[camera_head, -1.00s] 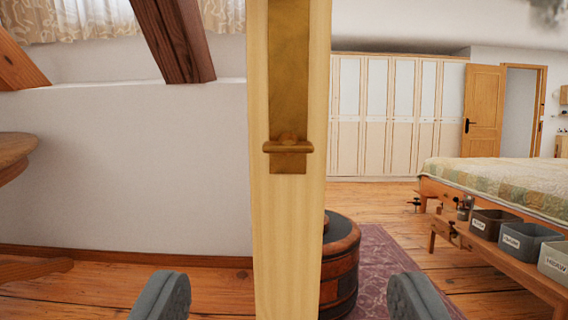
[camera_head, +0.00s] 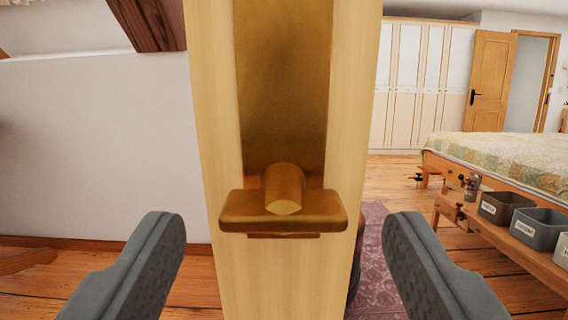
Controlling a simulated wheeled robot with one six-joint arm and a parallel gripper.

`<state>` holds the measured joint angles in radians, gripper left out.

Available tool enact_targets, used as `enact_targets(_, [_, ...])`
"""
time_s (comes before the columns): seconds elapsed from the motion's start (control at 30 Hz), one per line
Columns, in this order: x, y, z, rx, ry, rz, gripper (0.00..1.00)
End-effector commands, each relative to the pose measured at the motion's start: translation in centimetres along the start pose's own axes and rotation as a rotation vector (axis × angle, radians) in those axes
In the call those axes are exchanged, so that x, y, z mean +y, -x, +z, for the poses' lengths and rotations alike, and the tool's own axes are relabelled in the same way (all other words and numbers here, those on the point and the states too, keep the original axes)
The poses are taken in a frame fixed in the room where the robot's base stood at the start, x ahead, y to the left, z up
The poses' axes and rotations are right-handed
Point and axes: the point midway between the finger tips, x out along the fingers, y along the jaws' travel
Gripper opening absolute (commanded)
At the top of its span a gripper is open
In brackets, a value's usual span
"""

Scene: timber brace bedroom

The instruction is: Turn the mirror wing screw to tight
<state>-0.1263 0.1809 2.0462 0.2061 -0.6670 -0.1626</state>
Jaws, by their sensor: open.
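A brass wing screw (camera_head: 283,210) with a flat, level crossbar and a round shaft sits at the lower end of a brass plate (camera_head: 285,85). The plate is fixed to a pale upright wooden post (camera_head: 215,120). My gripper (camera_head: 284,255) is open, with one grey finger to the left of the post and one to the right. Both fingers are apart from the screw and lie a little lower than it in the picture. The mirror itself cannot be made out.
A white wardrobe (camera_head: 415,85) and a wooden door (camera_head: 492,80) are behind. A purple rug (camera_head: 375,270) and a round dark drum-like piece (camera_head: 356,262) are partly hidden by the post.

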Motion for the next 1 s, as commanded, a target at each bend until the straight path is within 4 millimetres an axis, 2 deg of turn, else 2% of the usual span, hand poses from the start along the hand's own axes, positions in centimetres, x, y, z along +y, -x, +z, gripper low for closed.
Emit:
enact_targets(0.2, [0.0, -1.9, 0.0, 0.0, 0.0, 0.0, 0.65])
enact_targets(0.57, [0.0, -2.2, 0.0, -0.001, 0.0, -0.001, 0.65])
enact_targets(0.8, [0.0, -2.2, 0.0, -0.001, 0.0, -0.001, 0.21])
enact_targets(1.0, [0.0, -2.2, 0.0, 0.0, -0.01, 0.001, 0.21])
